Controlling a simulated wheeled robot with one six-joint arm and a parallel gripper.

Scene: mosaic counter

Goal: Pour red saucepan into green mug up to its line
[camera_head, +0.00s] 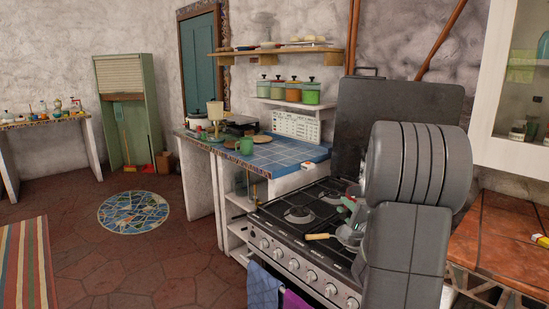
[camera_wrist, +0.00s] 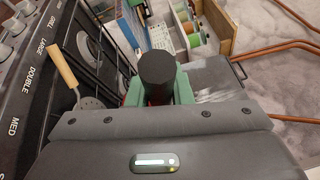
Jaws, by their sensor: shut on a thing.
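The green mug (camera_head: 244,146) stands upright on the blue-tiled counter, left of the stove. Its line and contents are too small to tell. My gripper (camera_wrist: 158,92) has green jaws closed around a dark, round handle (camera_wrist: 157,68) in the wrist view, with a little dark red beside it. In the head view my gripper (camera_head: 351,210) is mostly hidden behind my grey arm, over the stove and well right of the mug.
A wooden-handled utensil (camera_head: 320,237) lies on the stove (camera_head: 298,213); it also shows in the wrist view (camera_wrist: 63,68). A lamp (camera_head: 215,114), a white pot (camera_head: 197,118) and a board (camera_head: 262,139) are near the mug. Canisters (camera_head: 294,91) line a shelf above.

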